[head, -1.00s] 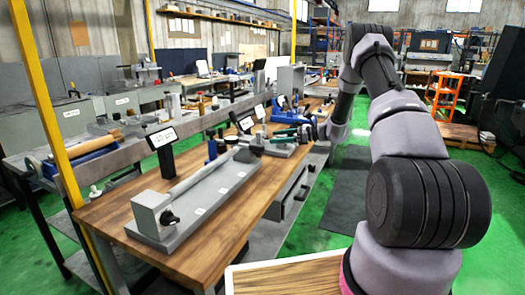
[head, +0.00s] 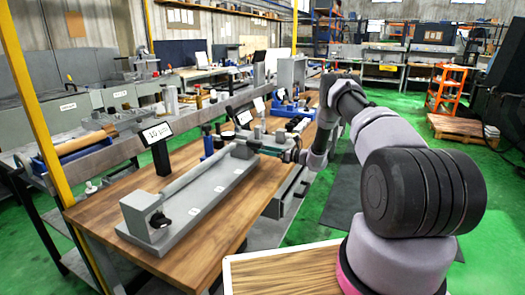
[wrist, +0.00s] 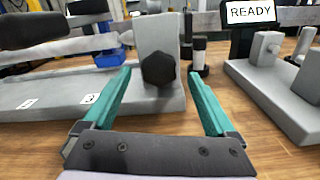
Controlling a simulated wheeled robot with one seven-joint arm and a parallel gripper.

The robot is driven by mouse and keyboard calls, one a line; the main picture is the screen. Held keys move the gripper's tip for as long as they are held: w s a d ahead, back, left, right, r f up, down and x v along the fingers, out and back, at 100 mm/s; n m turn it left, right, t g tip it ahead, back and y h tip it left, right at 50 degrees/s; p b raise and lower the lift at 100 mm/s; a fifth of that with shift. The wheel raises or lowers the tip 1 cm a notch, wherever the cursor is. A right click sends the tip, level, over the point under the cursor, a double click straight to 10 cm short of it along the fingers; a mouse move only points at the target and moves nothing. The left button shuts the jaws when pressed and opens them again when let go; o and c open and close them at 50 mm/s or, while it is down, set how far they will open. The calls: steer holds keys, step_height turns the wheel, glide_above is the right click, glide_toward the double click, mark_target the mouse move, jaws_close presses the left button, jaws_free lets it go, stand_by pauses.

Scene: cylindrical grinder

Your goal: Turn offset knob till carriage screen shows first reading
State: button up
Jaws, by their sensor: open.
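A dark faceted knob (wrist: 158,70) sits on the face of a grey upright block (wrist: 160,35) in the wrist view. The block stands at the end of a long grey base (wrist: 60,95), which shows in the head view (head: 215,185) with a rod along it. My gripper (wrist: 158,85) is open, its teal fingers to the left and right of the knob, with no contact visible. In the head view my gripper (head: 290,150) is small and partly unclear by the base's far end. One screen (wrist: 250,12) reads READY. A nearer screen (head: 157,131) has lettering too small to read surely.
A second grey fixture (wrist: 275,85) stands to the right in the wrist view, with a dark post with a pale top (wrist: 199,55) between it and the block. Another black knob (head: 160,219) is at the base's near end. The wooden bench front (head: 190,262) is clear.

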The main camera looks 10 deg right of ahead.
steer(key=shift+x, duration=1.25)
steer(key=c, duration=1.4)
steer(key=shift+o, duration=0.2)
steer(key=shift+m, duration=0.3)
steer(key=m, duration=1)
steer(key=shift+w+f, duration=0.1)
